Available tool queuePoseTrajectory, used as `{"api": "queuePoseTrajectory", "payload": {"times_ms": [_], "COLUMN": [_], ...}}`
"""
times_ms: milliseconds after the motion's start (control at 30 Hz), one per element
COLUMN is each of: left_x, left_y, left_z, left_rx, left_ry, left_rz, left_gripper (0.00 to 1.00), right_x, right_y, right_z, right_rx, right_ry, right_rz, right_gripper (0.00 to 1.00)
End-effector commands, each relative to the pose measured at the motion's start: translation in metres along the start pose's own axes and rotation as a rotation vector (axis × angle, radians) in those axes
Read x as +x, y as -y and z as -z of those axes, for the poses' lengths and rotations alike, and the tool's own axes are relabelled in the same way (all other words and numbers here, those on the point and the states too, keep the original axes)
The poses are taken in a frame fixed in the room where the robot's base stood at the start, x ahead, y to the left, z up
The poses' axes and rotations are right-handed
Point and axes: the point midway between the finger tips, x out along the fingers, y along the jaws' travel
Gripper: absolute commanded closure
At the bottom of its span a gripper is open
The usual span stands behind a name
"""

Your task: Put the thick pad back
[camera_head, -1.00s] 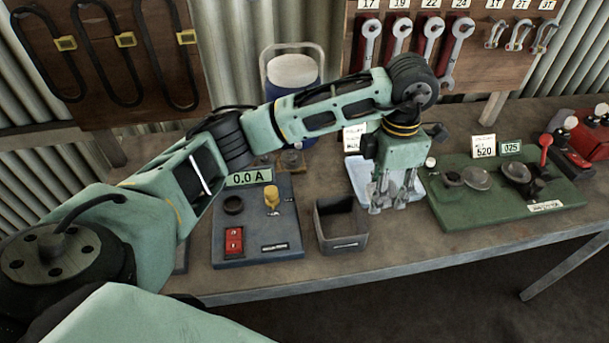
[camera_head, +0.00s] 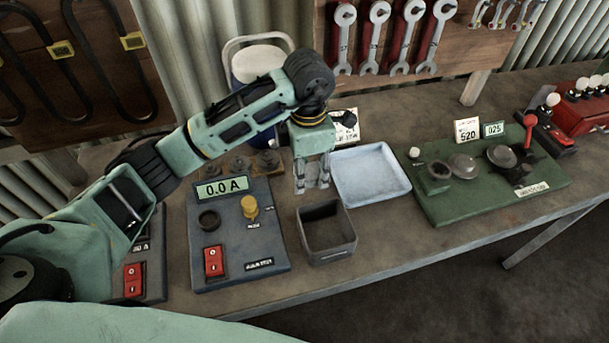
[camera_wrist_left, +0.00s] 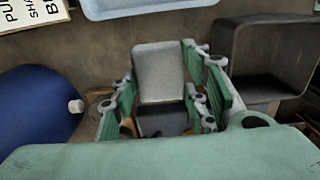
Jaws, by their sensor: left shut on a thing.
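My left gripper (camera_head: 312,184) points down above the bench, behind the open dark box and left of the white tray. In the left wrist view its two green fingers (camera_wrist_left: 163,105) are shut on a pale grey block, which I take to be the thick pad (camera_wrist_left: 158,72). A darker face shows at the block's lower end. In the head view the fingers mostly hide the pad. A low wooden holder with several round grey pieces (camera_head: 240,164) stands just left of the gripper, behind the ammeter panel. My right gripper is not in view.
The ammeter panel (camera_head: 227,250) reads 0.0 A. The open dark box (camera_head: 329,252) is in front of the gripper. The shallow white tray (camera_head: 371,174) looks empty. A blue container (camera_head: 250,75) stands behind the arm. A green board (camera_head: 460,205) is at right.

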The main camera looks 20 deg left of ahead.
Motion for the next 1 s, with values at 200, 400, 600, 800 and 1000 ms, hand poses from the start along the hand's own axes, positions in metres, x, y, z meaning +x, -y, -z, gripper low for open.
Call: {"api": "queuePoseTrajectory", "payload": {"times_ms": [200, 400, 600, 800, 1000], "left_x": [0.016, 0.041, 0.044, 0.049, 0.047], "left_y": [-0.003, -0.004, -0.005, -0.005, -0.004], "left_z": [0.005, 0.004, 0.004, 0.004, 0.004], "left_rx": [0.002, 0.001, 0.001, 0.002, 0.001], "left_ry": [-0.002, 0.000, 0.002, 0.002, 0.001], "left_rz": [0.005, 0.002, -0.002, -0.001, -0.001], "left_gripper": [0.82, 0.82, 0.82, 0.82, 0.41], "right_x": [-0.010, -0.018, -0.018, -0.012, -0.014], "right_y": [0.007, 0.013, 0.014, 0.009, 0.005], "right_z": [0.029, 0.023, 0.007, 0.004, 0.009], "right_rx": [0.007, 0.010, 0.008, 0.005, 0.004], "right_ry": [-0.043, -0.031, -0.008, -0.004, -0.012], "right_rz": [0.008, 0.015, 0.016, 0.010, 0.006], "right_gripper": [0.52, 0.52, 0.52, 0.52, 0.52]}}
